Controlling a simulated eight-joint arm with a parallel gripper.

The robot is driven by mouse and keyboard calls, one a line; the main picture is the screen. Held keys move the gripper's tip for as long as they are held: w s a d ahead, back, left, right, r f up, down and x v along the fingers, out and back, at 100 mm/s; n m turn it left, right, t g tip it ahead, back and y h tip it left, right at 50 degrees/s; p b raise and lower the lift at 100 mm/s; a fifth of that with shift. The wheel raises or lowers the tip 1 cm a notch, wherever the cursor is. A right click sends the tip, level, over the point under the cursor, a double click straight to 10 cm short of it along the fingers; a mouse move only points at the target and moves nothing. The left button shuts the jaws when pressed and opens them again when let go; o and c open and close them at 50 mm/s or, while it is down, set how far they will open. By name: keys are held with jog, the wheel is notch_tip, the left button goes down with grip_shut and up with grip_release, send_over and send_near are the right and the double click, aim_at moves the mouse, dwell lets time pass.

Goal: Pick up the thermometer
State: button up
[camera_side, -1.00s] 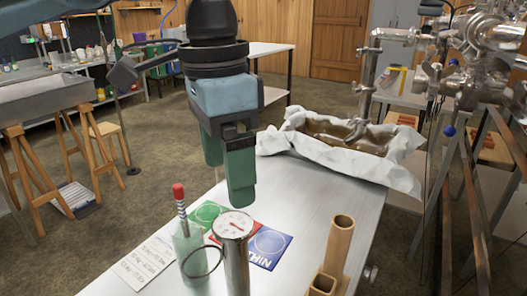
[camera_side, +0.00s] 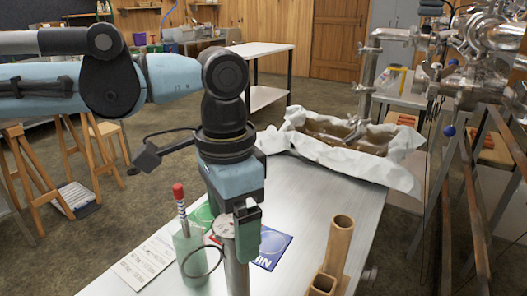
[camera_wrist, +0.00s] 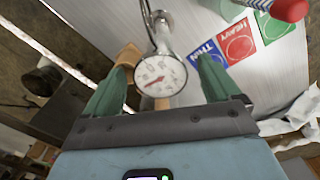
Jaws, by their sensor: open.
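The thermometer has a round white dial with a red needle (camera_wrist: 160,75). In the side view its dial (camera_side: 227,226) sits at the top of an upright metal cylinder (camera_side: 236,272) on the table, partly hidden behind my gripper. My gripper (camera_side: 234,240) points down at it, with its green fingers low beside the dial. In the wrist view the open fingers of my gripper (camera_wrist: 163,66) stand on either side of the dial, with gaps showing. I cannot tell whether either finger touches it.
Coloured cards (camera_side: 272,247) lie behind. A wooden tube holder (camera_side: 340,245) stands right. A paper-lined tray (camera_side: 400,172) is at the back right.

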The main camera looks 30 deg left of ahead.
jog(key=shift+f, duration=1.5)
jog(key=c, duration=1)
jog(key=shift+r, duration=0.1)
